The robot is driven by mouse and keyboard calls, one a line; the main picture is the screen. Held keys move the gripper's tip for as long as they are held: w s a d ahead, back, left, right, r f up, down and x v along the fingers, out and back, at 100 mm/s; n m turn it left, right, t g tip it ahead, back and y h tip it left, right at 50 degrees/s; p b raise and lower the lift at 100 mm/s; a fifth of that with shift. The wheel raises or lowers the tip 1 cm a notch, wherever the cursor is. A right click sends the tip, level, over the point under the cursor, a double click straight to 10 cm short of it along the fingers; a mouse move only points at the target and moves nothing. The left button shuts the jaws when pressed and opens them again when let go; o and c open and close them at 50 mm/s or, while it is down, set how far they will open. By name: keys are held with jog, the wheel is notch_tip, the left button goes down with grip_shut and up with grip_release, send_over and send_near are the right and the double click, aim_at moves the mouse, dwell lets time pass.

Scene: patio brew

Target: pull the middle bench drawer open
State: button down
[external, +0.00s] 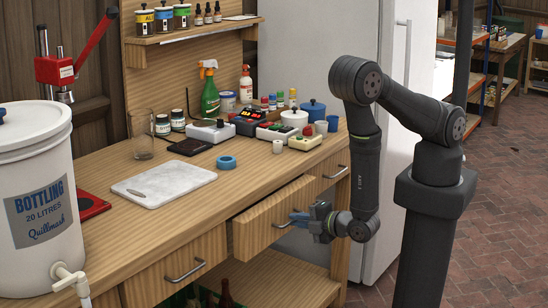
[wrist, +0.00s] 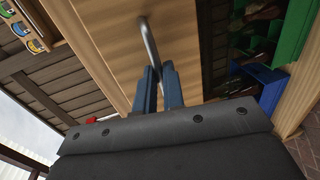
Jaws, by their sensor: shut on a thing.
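The middle bench drawer (external: 262,221) has a pale wooden front and stands out from the bench, partly open. Its metal bar handle (external: 284,223) is at the front, and it also shows in the wrist view (wrist: 148,42). My gripper (external: 298,217) is at the handle, with its blue fingers shut on the bar; in the wrist view the fingers (wrist: 159,82) close around the handle's near end. The drawer's inside is hidden from the external view.
The left drawer (external: 170,272) and right drawer (external: 332,172) look shut. On the bench top stand a white cutting board (external: 163,184), a blue tape ring (external: 226,162) and several devices. A white bottling bucket (external: 35,200) stands at left. Bottles (external: 226,296) sit on the shelf below.

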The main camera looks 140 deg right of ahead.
jog(key=f+v, duration=0.2)
jog(key=v, duration=1.1)
jog(key=a+f+v, duration=0.1)
jog(key=f+v, duration=0.2)
jog(key=v, duration=1)
jog(key=shift+a+f, duration=0.15)
jog(key=shift+a, duration=0.1)
jog(key=c, duration=1.5)
grip_release()
jog(key=shift+c, duration=0.2)
jog(key=v, duration=1.7)
jog(key=shift+a, duration=0.15)
jog(key=x, duration=1.7)
jog(key=shift+d, duration=0.2)
